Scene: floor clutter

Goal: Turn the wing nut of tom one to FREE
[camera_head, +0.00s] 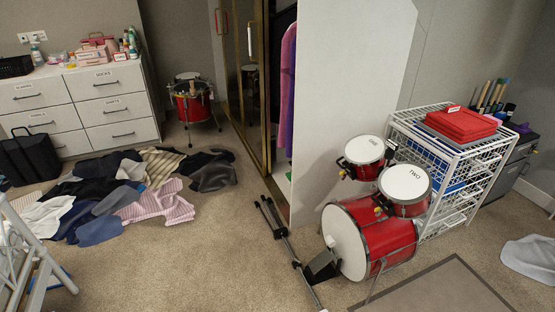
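Tom one (362,150), a small red drum with a white head marked ONE, is mounted above the left part of the red bass drum (388,247). A tiny yellowish spot (344,173) shows at its lower left side; I cannot tell whether it is the wing nut, and no FREE marking is readable. Tom two (404,184), a larger red drum marked TWO, sits just right of and below tom one. Another yellowish spot (378,210) shows at its left side. Neither of my grippers is in view.
A white wire drawer rack (462,165) stands close behind the toms, with a red folded item (460,123) on top. A dark metal stand (285,248) lies on the carpet left of the bass drum. Clothes (120,190) cover the floor at left. Open carpet lies front centre.

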